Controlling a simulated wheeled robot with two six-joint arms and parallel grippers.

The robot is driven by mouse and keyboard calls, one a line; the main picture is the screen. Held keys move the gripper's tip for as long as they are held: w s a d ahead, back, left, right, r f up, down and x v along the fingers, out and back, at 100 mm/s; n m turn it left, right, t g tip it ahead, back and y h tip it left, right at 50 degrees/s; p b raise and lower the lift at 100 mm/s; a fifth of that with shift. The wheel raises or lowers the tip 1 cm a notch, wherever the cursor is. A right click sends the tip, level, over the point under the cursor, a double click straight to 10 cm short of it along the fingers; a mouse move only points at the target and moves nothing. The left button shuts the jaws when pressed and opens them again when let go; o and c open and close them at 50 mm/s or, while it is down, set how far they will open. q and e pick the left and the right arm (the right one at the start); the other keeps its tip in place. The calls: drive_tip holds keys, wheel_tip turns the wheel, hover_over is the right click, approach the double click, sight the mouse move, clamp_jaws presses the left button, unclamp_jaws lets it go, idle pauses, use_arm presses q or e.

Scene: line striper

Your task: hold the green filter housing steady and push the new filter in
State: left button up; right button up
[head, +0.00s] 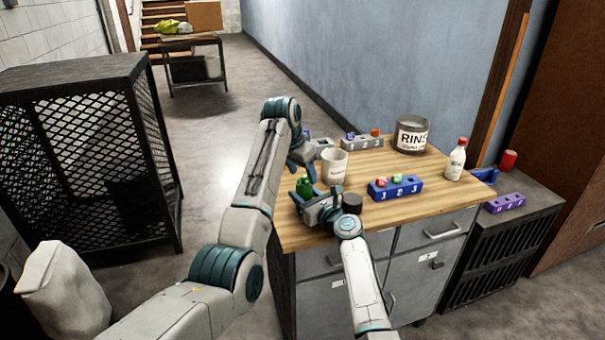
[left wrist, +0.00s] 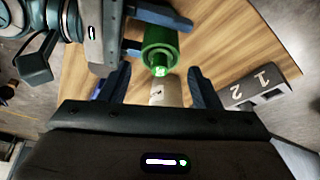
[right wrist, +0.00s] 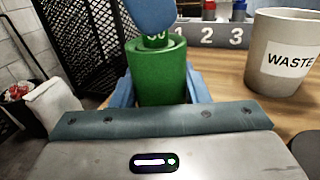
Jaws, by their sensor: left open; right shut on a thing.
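The green filter housing (head: 305,187) stands upright near the table's left edge. My right gripper (right wrist: 160,95) is shut around its body; the housing (right wrist: 160,75) fills the space between the blue fingers. A narrower green piece with white marks (right wrist: 157,41), apparently the new filter, sticks up from the housing's top. My left gripper (left wrist: 160,88) is open just above it. In the right wrist view, a blue left fingertip (right wrist: 152,14) covers the piece's top; I cannot tell whether they touch. A pale object (left wrist: 166,92) shows between the left fingers; I cannot tell what it is.
A waste cup (head: 334,168) stands close beside the housing. A dark round object (head: 352,203), a blue numbered rack (head: 410,188), a grey rack (head: 365,145), a rinse container (head: 411,136) and a bottle (head: 456,162) share the table. Bare wood lies at the front right.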

use_arm(q)
drive_tip(key=shift+v, duration=2.9)
use_arm(e)
drive_tip(key=o, duration=1.3)
